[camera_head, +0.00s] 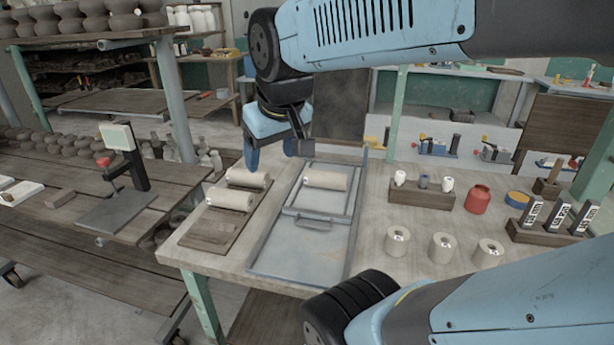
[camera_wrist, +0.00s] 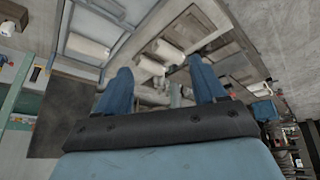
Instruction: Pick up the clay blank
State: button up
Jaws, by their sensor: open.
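Two pale cylindrical clay blanks lie on their sides on a wooden board at the table's left: a farther blank (camera_head: 248,178) and a nearer blank (camera_head: 230,199). A third similar blank (camera_head: 325,180) lies in the grey metal tray (camera_head: 285,249) to their right. My gripper (camera_head: 273,156) is open and empty, above the table's far edge, beyond the board's blanks. In the wrist view, the two board blanks (camera_wrist: 151,65) show between my blue fingers (camera_wrist: 162,84), apart from them. The tray blank (camera_wrist: 89,45) shows left of the fingers.
The wooden board (camera_head: 208,232) has bare room at its near end. A handle bar (camera_head: 314,224) crosses the tray. Short cream cylinders (camera_head: 441,247), a small wooden rack (camera_head: 421,195) and a red jar (camera_head: 478,199) stand to the right. A side bench carries a scale-like stand (camera_head: 115,213).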

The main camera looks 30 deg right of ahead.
jog(key=o, duration=0.4)
jog(key=shift+n+g+h, duration=0.5)
jog(key=shift+n+h, duration=0.2)
jog(key=shift+n, duration=0.2)
jog(key=w+d, duration=0.1)
jog(key=w, duration=0.1)
jog(key=w+d, duration=0.2)
jog(key=w+d+f, duration=0.1)
jog(key=w, duration=0.1)
jog(key=shift+w+d, duration=0.3)
jog(key=shift+w, duration=0.1)
jog(key=n+g, duration=0.2)
jog(key=n, duration=0.4)
send_near(325, 173)
jog(key=x, duration=0.6)
jog(key=shift+w+d+f, duration=0.1)
jog(key=shift+d, duration=0.35)
jog(key=x, duration=0.4)
jog(key=shift+a+f, duration=0.25)
jog(key=shift+a, duration=0.15)
jog(key=shift+d+f, duration=0.1)
jog(key=shift+f, duration=0.35)
